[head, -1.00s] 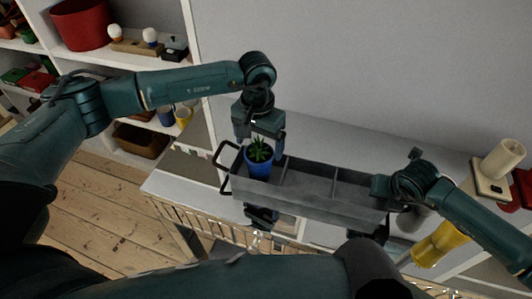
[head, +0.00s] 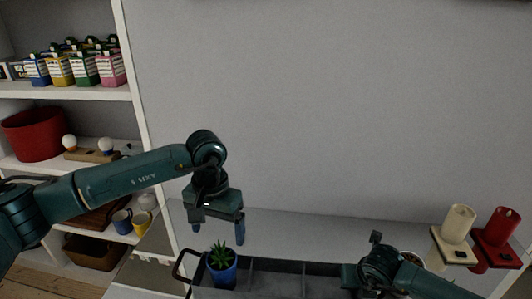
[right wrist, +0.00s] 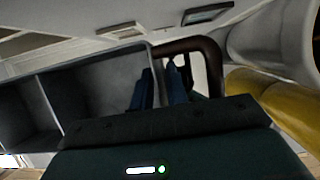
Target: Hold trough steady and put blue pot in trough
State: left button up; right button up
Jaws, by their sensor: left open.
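The blue pot (head: 222,274) with a green succulent sits upright in the leftmost compartment of the grey trough (head: 262,283). My left gripper (head: 219,226) is open and empty, fingers pointing down, just above the plant. My right gripper (head: 362,282) is at the trough's right end. In the right wrist view, the fingers of my right gripper (right wrist: 160,90) straddle the trough's end wall beside the dark handle (right wrist: 205,48) and look shut on it. The trough (right wrist: 88,85) shows empty compartments there. The trough's lower part is cut off in the head view.
A white shelf unit (head: 135,120) stands at the left with boxes, a red pot (head: 33,133) and mugs. Candles on holders, one cream (head: 458,222) and one red (head: 500,226), stand at the right. The surface behind the trough (head: 300,228) is clear.

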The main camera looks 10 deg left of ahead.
jog(key=shift+o, duration=1.2)
jog(key=shift+r, duration=0.15)
